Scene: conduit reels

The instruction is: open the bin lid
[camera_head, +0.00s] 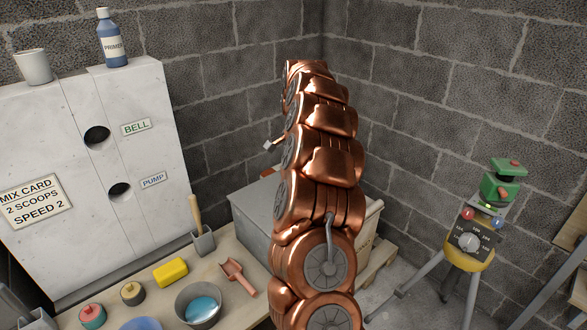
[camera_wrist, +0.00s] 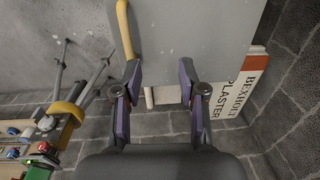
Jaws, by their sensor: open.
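A grey box, which looks like the bin (camera_head: 254,207), stands against the back wall behind the table, partly hidden by my copper arm. Its top looks flat and shut. In the wrist view a plain grey panel, likely the bin (camera_wrist: 195,35), fills the upper middle, with a curved yellow handle (camera_wrist: 125,30) along its left edge. My gripper (camera_wrist: 160,78) is open, with its two fingers spread below the panel. A small pale cylinder (camera_wrist: 149,97) shows between the fingers; I cannot tell whether it is within reach. In the head view my arm hides most of the gripper.
A plaster bag (camera_wrist: 236,92) stands right of the panel in the wrist view. The table holds a yellow sponge (camera_head: 171,272), a copper-coloured scoop (camera_head: 238,275) and a bucket (camera_head: 199,305). A white cabinet (camera_head: 80,170) stands left; a tripod device (camera_head: 470,245) stands right.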

